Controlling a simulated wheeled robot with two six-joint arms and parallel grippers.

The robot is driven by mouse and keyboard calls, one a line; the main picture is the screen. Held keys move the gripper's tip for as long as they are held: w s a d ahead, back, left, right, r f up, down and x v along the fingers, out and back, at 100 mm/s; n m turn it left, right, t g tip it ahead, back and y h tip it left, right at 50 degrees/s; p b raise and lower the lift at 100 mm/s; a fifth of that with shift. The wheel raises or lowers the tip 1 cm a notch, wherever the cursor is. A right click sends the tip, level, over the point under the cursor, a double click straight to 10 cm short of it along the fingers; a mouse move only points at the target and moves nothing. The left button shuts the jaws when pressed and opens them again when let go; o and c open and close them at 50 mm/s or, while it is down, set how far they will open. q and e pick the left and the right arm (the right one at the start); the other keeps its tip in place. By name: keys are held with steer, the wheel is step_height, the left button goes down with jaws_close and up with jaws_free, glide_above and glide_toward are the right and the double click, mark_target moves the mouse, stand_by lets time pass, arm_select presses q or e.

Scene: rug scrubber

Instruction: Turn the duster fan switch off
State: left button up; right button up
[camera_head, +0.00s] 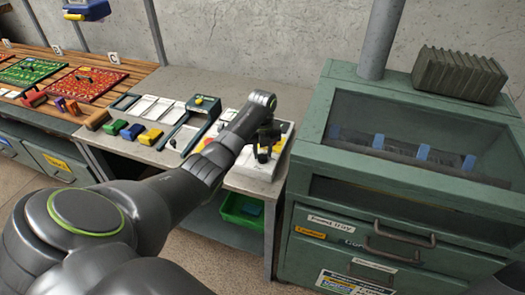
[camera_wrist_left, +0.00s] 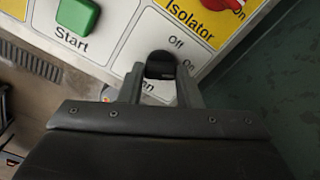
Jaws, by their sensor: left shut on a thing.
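The control panel (camera_wrist_left: 115,45) lies on the right end of the grey bench and also shows in the head view (camera_head: 284,153). My left gripper (camera_wrist_left: 160,88) is shut on this knob, one finger on each side. In the head view my left gripper (camera_head: 264,152) points down at the panel and hides the knob. Which way the knob points is hard to tell. My right gripper is out of view.
A green Start button (camera_wrist_left: 77,15) and a red Isolator knob (camera_wrist_left: 230,3) are close by on the panel. A green cabinet (camera_head: 330,130) with a window stands just right. Coloured blocks (camera_head: 132,131) and trays lie left on the bench. A green bin (camera_head: 242,208) is below.

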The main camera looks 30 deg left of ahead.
arm_select(q)
steer(key=shift+r+n+p, duration=0.2)
steer(key=shift+n+p, duration=0.8)
steer(key=shift+n, duration=0.2)
steer(key=n+p, duration=0.1)
steer(key=n, duration=0.1)
steer(key=shift+n+p, duration=0.3)
steer(key=shift+p, duration=0.1)
steer(key=n+p, duration=0.2)
steer(key=n, duration=0.2)
steer(key=shift+f+n+p, duration=0.1)
steer(key=shift+n+p, duration=0.35)
steer(key=shift+n, duration=1.05)
steer(key=o, duration=1)
steer(key=shift+f, duration=0.1)
